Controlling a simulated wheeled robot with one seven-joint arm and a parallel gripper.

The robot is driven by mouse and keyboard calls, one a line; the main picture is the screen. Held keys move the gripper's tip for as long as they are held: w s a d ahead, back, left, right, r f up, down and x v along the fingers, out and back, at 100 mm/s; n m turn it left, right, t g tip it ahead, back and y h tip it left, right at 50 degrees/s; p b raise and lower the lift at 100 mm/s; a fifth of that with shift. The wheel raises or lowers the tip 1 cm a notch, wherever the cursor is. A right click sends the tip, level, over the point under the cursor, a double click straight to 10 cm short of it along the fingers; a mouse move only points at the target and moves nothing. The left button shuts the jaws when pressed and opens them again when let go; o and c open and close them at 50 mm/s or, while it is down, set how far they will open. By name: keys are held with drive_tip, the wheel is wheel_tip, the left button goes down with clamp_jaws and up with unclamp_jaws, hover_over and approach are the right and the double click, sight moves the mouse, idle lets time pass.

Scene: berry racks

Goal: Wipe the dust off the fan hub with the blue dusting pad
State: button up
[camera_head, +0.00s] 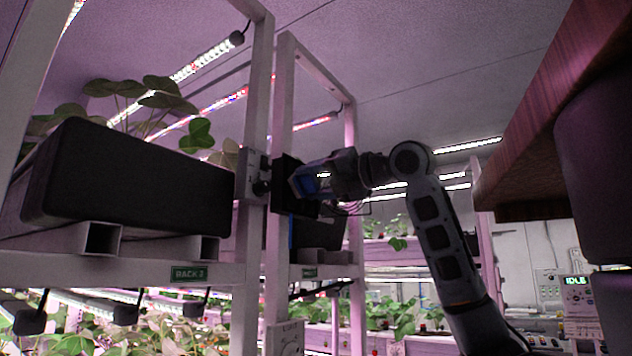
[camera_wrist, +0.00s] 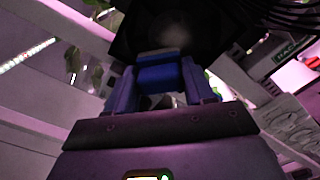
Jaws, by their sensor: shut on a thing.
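My gripper (camera_head: 312,181) is shut on the blue dusting pad (camera_wrist: 158,76), which shows between its blue fingers in the wrist view. In the wrist view my gripper (camera_wrist: 162,88) points at a dark fan housing (camera_wrist: 210,25) with a round hub (camera_wrist: 183,42) that has a pale, dusty-looking patch. In the head view the dark square fan housing (camera_head: 284,170) sits on the white rack post, just left of my gripper. The pad is close to the hub; I cannot tell whether they touch. In the head view the pad and hub are mostly hidden.
A white rack post (camera_head: 257,110) with a small grey box stands left of the fan. A black planter (camera_head: 130,180) with leafy plants sits on the rack shelf at left. A wooden surface (camera_head: 540,110) overhangs at right. Lit lamp bars (camera_head: 205,62) run above the racks.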

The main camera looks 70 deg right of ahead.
drive_tip(key=shift+w, duration=0.4)
drive_tip(key=shift+d, duration=0.15)
